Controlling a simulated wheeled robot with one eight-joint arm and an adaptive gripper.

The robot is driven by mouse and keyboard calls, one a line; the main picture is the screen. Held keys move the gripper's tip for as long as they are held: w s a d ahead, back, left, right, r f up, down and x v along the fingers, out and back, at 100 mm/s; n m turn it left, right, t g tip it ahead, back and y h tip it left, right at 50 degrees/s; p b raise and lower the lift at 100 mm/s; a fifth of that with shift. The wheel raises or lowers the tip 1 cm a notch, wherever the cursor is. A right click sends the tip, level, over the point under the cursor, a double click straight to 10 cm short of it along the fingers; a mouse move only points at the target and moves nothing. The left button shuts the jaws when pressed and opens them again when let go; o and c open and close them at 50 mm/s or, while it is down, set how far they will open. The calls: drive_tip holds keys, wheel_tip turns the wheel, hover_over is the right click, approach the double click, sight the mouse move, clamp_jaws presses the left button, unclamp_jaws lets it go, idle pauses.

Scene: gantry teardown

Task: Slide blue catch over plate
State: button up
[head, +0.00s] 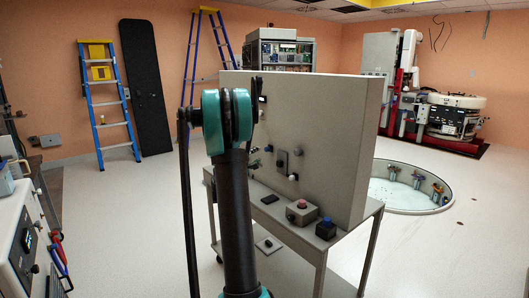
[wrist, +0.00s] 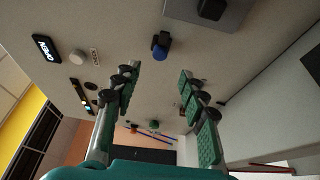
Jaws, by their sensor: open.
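The blue catch (wrist: 160,46), a small knob with a dark part beside it, sits on the pale panel surface in the wrist view. A grey plate (wrist: 238,14) with a dark knob on it lies up and to the right of the catch, apart from it. My gripper (wrist: 160,75) is open and empty, its two green-padded fingers spread to either side below the catch in the picture. No contact with the catch shows.
An OPEN sign (wrist: 46,47) and a white knob (wrist: 77,57) sit left of the catch. A round floor pit (head: 405,190) lies to the right.

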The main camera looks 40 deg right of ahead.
sight(266, 150)
drive_tip(key=x, duration=0.9)
drive_tip(key=shift+d, duration=0.25)
clamp_jaws()
